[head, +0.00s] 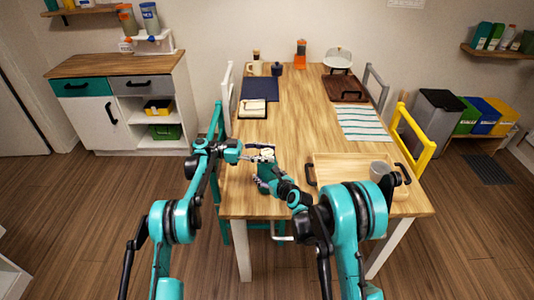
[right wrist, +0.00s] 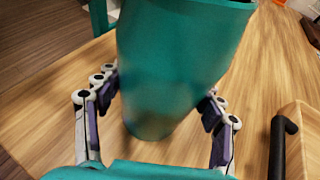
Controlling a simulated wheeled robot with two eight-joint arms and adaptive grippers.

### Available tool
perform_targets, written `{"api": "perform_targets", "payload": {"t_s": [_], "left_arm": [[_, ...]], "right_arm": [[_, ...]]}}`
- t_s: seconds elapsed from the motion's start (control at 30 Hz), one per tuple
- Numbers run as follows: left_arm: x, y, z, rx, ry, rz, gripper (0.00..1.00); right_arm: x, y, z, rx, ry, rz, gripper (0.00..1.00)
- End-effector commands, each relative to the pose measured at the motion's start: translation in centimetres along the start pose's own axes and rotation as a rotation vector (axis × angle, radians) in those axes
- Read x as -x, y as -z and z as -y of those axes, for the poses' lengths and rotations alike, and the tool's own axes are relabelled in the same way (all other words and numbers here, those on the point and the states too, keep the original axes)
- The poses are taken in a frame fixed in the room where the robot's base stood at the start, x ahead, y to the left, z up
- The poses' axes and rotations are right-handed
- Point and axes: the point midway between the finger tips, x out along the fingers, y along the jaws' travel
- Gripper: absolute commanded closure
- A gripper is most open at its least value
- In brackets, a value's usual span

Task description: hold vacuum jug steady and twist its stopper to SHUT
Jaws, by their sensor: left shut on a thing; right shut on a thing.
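The teal vacuum jug (head: 265,171) stands upright near the front left of the wooden table. In the right wrist view its smooth teal body (right wrist: 175,75) fills the middle. My right gripper (right wrist: 160,105) has its purple-padded fingers on both sides of the body and is shut on it. In the head view my left gripper (head: 262,153) is at the top of the jug and shut on the stopper there. The stopper is mostly hidden by the fingers, and its markings are too small to read.
A wooden tray (head: 335,158) with dark handles lies right of the jug, a grey mug (head: 380,171) at its right end. A striped cloth (head: 362,122) and a notebook (head: 252,108) lie farther back. The middle of the table (head: 298,110) is clear.

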Motion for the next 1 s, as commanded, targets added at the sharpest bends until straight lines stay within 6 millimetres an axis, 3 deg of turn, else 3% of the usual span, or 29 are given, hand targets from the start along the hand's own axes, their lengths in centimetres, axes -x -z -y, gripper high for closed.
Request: {"api": "perform_targets", "payload": {"t_s": [0.13,0.17,0.23,0.67,1.0], "left_arm": [[0.0,-0.1,0.0,0.001,0.0,0.002,0.82],[0.0,-0.1,0.0,0.001,0.0,0.002,0.51],[0.0,-0.1,0.0,0.001,0.0,0.002,0.33],[0.6,-0.1,0.0,0.001,0.002,0.001,0.32],[5.7,-0.1,0.1,0.001,0.003,0.001,0.32]], "right_arm": [[0.0,0.1,-0.1,0.001,-0.003,-0.002,0.9],[0.0,0.1,-0.1,0.001,-0.003,-0.002,0.9],[0.0,0.1,-0.1,0.001,-0.003,-0.002,0.9],[0.0,0.1,-0.1,0.0,-0.003,-0.002,0.9],[0.0,0.1,-0.1,-0.001,-0.003,-0.002,0.9]]}}
